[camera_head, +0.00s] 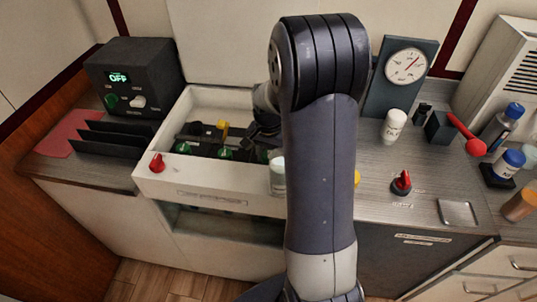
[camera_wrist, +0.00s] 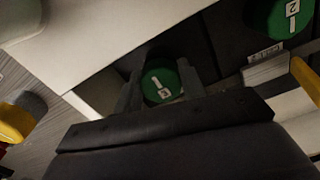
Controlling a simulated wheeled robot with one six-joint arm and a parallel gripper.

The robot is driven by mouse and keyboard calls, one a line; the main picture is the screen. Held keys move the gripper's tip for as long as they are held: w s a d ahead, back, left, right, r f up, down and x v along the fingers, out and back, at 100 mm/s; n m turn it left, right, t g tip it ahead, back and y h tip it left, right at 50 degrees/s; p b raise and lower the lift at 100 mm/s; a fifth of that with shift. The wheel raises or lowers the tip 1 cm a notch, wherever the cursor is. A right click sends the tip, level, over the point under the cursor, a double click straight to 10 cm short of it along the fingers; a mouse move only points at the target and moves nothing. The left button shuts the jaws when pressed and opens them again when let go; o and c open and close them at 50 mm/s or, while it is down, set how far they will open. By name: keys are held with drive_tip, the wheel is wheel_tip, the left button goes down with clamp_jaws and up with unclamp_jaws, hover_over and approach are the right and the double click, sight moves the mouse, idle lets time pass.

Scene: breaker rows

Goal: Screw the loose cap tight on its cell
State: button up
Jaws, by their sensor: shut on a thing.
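My gripper (camera_wrist: 160,88) is shut on a green round cap (camera_wrist: 161,86) in the wrist view, one finger on each side of it. The cap has a white bar and a number that looks like 3. A second green cap (camera_wrist: 290,20), marked 2, sits at the upper right, apart from the fingers. In the head view, green caps (camera_head: 182,148) (camera_head: 225,153) stand in a row in the white open box (camera_head: 165,183). My arm hides the box's right part and most of my gripper. The cell under the held cap is hidden, and its thread cannot be seen.
A yellow piece (camera_head: 222,126) stands in the box behind the row. A red knob (camera_head: 157,163) is on the box's front left rim. A dark control box (camera_head: 133,78) reads OFF. A gauge (camera_head: 406,65), a white bottle (camera_head: 393,126) and another red knob (camera_head: 401,183) stand on the right.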

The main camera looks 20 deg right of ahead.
drive_tip(key=shift+f+b, duration=0.3)
drive_tip(key=shift+f, duration=0.2)
drive_tip(key=o, duration=1)
drive_tip(key=shift+r, duration=0.1)
drive_tip(key=shift+r, duration=0.1)
wheel_tip(320, 180, up, 11)
drive_tip(key=shift+f, duration=0.2)
